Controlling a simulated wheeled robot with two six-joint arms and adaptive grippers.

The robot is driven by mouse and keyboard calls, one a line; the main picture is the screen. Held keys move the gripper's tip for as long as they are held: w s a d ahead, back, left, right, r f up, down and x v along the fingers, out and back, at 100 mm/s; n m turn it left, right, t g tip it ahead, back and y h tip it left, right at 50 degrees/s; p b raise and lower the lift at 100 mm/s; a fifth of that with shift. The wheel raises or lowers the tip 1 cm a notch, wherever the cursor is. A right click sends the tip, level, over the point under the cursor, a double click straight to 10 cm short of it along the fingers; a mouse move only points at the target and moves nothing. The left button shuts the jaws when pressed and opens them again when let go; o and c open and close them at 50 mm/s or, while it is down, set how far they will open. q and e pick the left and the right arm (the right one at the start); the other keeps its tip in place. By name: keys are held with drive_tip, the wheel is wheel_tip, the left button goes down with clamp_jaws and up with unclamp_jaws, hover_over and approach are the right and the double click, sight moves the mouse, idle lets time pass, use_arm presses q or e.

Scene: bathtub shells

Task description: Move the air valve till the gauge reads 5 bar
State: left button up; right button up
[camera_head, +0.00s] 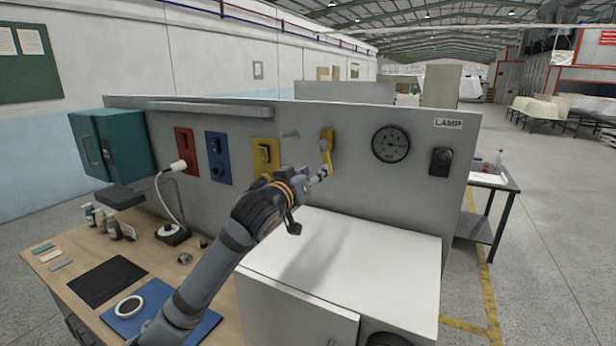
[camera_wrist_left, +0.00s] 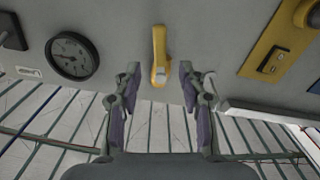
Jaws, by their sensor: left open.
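The air valve (camera_head: 328,142) is a yellow lever on the grey panel, hanging roughly downward with a slight slant. A round dark-faced gauge (camera_head: 390,144) is on the panel to its right; its needle is too small to read. My left gripper (camera_head: 321,174) is at the lever's lower end. In the left wrist view the picture is turned over: the lever (camera_wrist_left: 159,50) stands between the spread fingers of the gripper (camera_wrist_left: 159,75), with a gap on each side. The gauge (camera_wrist_left: 73,56) shows at the left there. My right gripper is not in view.
Red (camera_head: 187,151), blue (camera_head: 218,157) and yellow (camera_head: 266,156) switch plates are left of the valve. A black switch (camera_head: 440,161) under a LAMP label is at the right. A white-topped cabinet (camera_head: 365,243) stands below the valve. A wooden bench with a lamp (camera_head: 171,232) is at the left.

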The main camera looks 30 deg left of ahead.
use_arm(q)
drive_tip(key=shift+s+d, duration=0.15)
drive_tip(key=shift+s, duration=1.2)
